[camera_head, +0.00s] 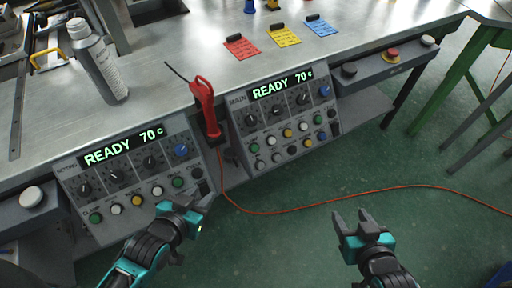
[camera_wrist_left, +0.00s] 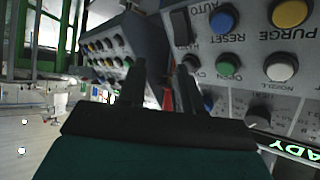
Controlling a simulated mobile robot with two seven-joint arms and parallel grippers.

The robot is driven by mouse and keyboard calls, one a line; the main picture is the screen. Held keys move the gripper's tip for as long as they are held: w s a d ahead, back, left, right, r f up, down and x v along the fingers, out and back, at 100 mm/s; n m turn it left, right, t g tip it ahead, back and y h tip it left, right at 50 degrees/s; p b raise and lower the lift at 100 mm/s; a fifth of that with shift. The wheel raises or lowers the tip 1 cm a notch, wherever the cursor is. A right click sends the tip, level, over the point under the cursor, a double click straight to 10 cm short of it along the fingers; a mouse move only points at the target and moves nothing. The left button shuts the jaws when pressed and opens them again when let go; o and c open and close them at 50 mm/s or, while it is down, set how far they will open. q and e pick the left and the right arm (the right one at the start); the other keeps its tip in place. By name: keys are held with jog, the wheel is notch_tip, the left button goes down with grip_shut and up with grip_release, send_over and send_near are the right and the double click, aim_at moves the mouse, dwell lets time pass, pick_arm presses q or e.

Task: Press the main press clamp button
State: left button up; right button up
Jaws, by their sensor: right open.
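The right control panel (camera_head: 283,115), whose label appears to read "MAIN", shows READY 70 c and has knobs and rows of coloured buttons. I cannot read which button is the clamp in the head view. A similar left panel (camera_head: 128,172) stands beside it. My left gripper (camera_head: 187,206) is at the lower right of the left panel, empty, its fingers apart. In the left wrist view its fingers (camera_wrist_left: 160,85) lie close to a panel (camera_wrist_left: 238,52) with RESET, PURGE and OPEN labels. My right gripper (camera_head: 354,220) is open and empty over the floor, below the right panel.
A red handheld tool (camera_head: 204,105) hangs between the panels, with an orange cable (camera_head: 350,193) across the green floor. A bottle (camera_head: 97,60) and coloured cards (camera_head: 283,35) are on the metal bench (camera_head: 165,62). A red button (camera_head: 392,55) sits on the bench's right front.

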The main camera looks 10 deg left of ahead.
pick_arm(q)
jog(key=shift+s+f, duration=0.1)
jog(key=shift+s, duration=0.05)
grip_shut()
dwell(1.3)
